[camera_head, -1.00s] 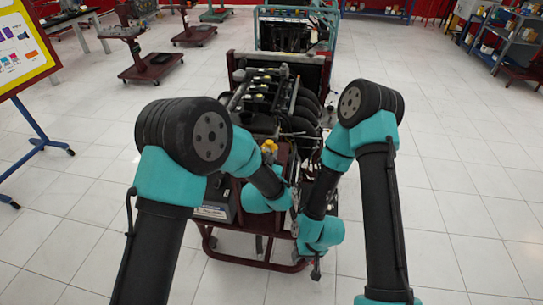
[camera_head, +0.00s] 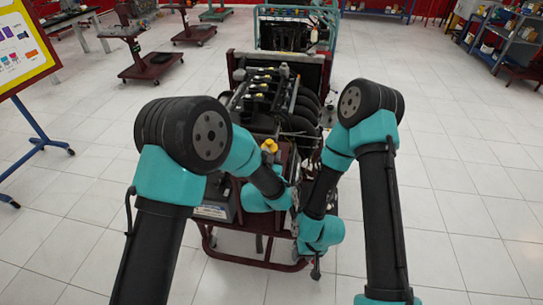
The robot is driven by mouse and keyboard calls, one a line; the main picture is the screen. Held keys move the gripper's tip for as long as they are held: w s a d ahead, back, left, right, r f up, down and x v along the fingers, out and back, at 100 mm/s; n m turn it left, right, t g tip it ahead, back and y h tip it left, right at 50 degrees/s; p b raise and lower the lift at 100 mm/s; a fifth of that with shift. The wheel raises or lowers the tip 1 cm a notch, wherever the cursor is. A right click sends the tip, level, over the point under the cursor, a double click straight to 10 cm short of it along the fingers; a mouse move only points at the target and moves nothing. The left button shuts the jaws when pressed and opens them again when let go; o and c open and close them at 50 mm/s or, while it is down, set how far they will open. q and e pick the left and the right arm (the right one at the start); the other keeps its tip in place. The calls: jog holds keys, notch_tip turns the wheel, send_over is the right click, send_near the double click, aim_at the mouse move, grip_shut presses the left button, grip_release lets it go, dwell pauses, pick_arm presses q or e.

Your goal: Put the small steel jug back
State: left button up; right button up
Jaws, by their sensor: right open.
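I cannot make out the small steel jug in the head view; it may be hidden behind my arms or too small to tell. My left gripper (camera_head: 295,197) is at the front part of the engine trainer (camera_head: 275,100), mostly hidden among dark parts, so its jaws do not show clearly. My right gripper (camera_head: 316,269) is lower and nearer, pointing down at the front right of the trainer's dark red frame (camera_head: 252,262). It is open and small in view, with nothing seen in it.
A second trainer (camera_head: 290,30) stands behind. A yellow-framed board (camera_head: 22,45) is at the left. The tiled floor (camera_head: 450,190) at the right is clear.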

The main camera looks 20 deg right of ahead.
pick_arm(q)
jog(key=v, duration=1.2)
dwell(0.3)
jog(key=a+f+n+g+y, duration=0.4)
jog(key=a+f+g, duration=0.3)
jog(key=a+f, duration=1)
jog(key=s+a+f+n+g, duration=0.2)
jog(key=s+a+f+g, duration=0.2)
jog(key=s+a, duration=0.3)
jog(key=s+a+f+n+g+y, duration=0.1)
jog(key=s+a+f+g, duration=0.3)
jog(key=s+a, duration=0.4)
jog(key=a+n, duration=0.1)
jog(key=a, duration=0.2)
jog(key=shift+a+n, duration=0.25)
jog(key=shift+n, duration=0.05)
